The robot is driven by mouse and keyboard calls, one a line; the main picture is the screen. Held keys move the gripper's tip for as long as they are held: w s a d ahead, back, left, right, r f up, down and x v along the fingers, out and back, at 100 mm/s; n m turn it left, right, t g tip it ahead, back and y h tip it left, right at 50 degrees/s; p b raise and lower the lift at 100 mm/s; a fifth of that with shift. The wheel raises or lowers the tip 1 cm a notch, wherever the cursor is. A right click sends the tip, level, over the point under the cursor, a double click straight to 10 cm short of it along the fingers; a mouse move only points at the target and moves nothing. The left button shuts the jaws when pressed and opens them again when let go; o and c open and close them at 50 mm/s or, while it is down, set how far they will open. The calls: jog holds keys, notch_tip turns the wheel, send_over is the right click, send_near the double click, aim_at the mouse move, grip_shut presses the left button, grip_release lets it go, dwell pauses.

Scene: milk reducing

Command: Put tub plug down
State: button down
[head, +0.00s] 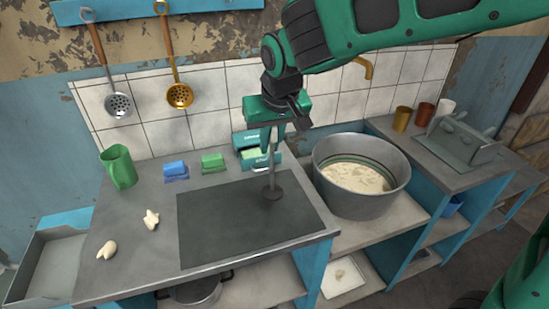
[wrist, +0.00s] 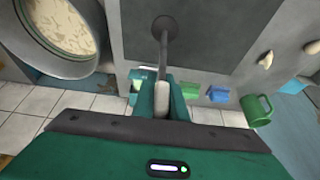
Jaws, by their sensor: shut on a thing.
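The tub plug is a dark grey disc on a thin upright rod. In the head view the plug (head: 273,192) is low over the dark mat (head: 225,225) on the counter; I cannot tell whether its disc touches the mat. My gripper (head: 270,125) points down above it, shut on the top of the rod. In the wrist view my gripper (wrist: 162,100) is around the rod's pale handle, and the plug (wrist: 164,24) reaches away from it with the disc at the far end. The mat also shows in the wrist view (wrist: 205,40).
A grey tub (head: 340,195) with pale curd stands right of the counter. Behind the mat are a green box (head: 250,140), a green block (head: 213,162), a blue block (head: 176,171) and a green mug (head: 118,167). Pale lumps (head: 107,250) lie at left. The mat is otherwise clear.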

notch_tip(320, 180, down, 6)
jog(key=w+d, duration=0.2)
jog(key=shift+w, duration=0.4)
jog(key=shift+f, duration=0.1)
jog(key=c, duration=1.8)
grip_release()
jog(key=shift+o, duration=0.2)
jog(key=v, duration=1.2)
jog(key=shift+s, duration=0.1)
